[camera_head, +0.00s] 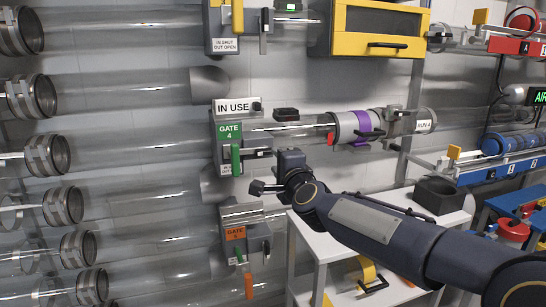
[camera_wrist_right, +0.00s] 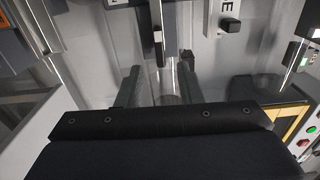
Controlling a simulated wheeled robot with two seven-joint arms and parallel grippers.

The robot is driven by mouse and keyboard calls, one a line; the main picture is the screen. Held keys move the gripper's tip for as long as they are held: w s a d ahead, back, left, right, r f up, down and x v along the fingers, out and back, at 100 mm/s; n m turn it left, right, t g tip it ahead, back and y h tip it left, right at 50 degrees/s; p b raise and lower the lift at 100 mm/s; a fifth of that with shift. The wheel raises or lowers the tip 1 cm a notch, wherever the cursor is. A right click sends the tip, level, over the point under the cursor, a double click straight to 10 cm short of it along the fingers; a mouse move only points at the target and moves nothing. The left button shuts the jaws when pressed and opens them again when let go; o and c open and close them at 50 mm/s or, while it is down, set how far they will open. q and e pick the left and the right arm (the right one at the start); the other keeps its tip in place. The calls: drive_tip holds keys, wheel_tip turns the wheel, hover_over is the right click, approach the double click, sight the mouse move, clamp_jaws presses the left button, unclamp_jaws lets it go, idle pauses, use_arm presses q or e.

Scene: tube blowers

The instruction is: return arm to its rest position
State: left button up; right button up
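My right arm (camera_head: 375,225) reaches in from the lower right in the head view, dark blue with a grey panel. Its gripper (camera_head: 262,187) is at the middle, in front of the pipe wall, just below and right of the green GATE 4 box (camera_head: 229,132) and above the orange-labelled gate box (camera_head: 236,233). In the right wrist view the two fingers (camera_wrist_right: 158,88) stand apart with a gap between them. Nothing is clearly held; a clear tube shows behind the gap. My left gripper is not in view.
Large clear tubes (camera_head: 130,90) with metal collars line the left. A purple-banded carrier (camera_head: 360,127) sits in the tube above. A yellow cabinet (camera_head: 375,28) hangs higher.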

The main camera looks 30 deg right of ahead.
drive_tip(key=shift+s+a, duration=0.15)
drive_tip(key=shift+s, duration=0.55)
drive_tip(key=s+a+f+n+g+y, duration=0.35)
drive_tip(key=s+a+f+n, duration=0.2)
drive_tip(key=s+f, duration=0.35)
drive_tip(key=s+a+f+n+g+y, duration=0.2)
drive_tip(key=s+a+f+n+g, duration=0.25)
drive_tip(key=s+f+n, duration=0.5)
drive_tip(key=s+a+f+n+g+y, duration=0.35)
drive_tip(key=s+a+f, duration=0.25)
drive_tip(key=s, duration=0.5)
wheel_tip(320, 180, up, 35)
drive_tip(key=p, duration=3.5)
drive_tip(key=shift+d+f+n+h, duration=0.15)
drive_tip(key=shift+d+n+h, duration=0.05)
drive_tip(key=shift+n+h, duration=0.25)
drive_tip(key=shift+s, duration=0.1)
